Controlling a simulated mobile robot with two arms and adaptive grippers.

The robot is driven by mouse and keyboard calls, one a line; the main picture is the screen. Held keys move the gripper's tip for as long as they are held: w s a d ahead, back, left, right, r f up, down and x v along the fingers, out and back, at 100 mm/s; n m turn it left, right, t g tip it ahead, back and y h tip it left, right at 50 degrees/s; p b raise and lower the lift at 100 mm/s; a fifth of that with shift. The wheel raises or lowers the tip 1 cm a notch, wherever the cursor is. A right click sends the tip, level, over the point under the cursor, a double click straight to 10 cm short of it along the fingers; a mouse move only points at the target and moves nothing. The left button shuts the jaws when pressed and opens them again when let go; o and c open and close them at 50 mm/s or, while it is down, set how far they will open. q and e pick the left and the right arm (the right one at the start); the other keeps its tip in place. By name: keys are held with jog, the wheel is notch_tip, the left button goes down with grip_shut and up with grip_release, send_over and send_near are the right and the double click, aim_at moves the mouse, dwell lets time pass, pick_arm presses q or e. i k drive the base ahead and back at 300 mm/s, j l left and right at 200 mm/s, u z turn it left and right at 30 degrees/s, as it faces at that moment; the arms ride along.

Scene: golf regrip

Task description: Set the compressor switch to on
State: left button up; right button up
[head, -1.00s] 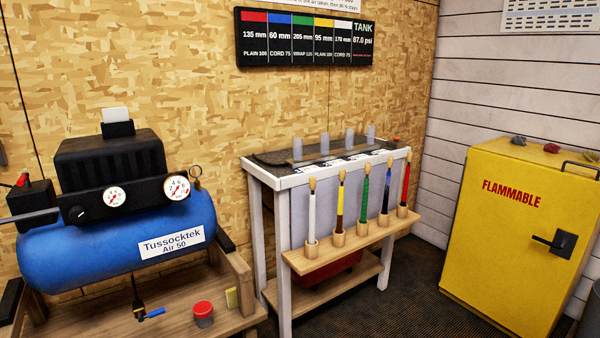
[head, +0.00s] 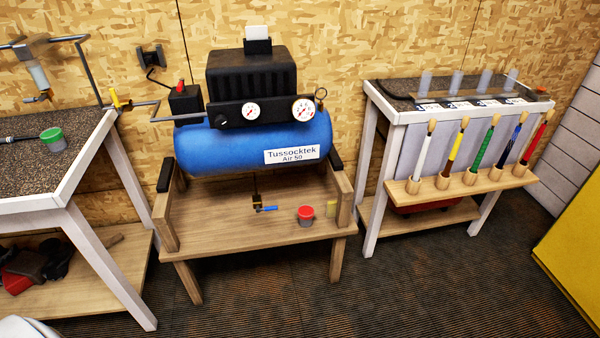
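The compressor (head: 225,150) has a blue tank labelled "Tussocktek Air 50" and a black ribbed motor cover (head: 250,75). It stands on a low wooden stand (head: 240,225) left of centre. A black switch box (head: 186,104) sits at its upper left, with a small red lever (head: 180,86) on top. The lever looks tilted, but it is too small to read whether it is on or off. Two dial gauges (head: 251,111) and a black knob (head: 223,114) are on the front panel. Neither of my grippers is in view.
A rack (head: 490,195) of several coloured shafts stands at right, and a yellow cabinet (head: 575,250) at the right edge. A red-lidded jar (head: 305,214) is on the stand. Floor in front is clear.

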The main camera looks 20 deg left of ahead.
aim_at(181, 85)
jog(key=u, duration=1.4)
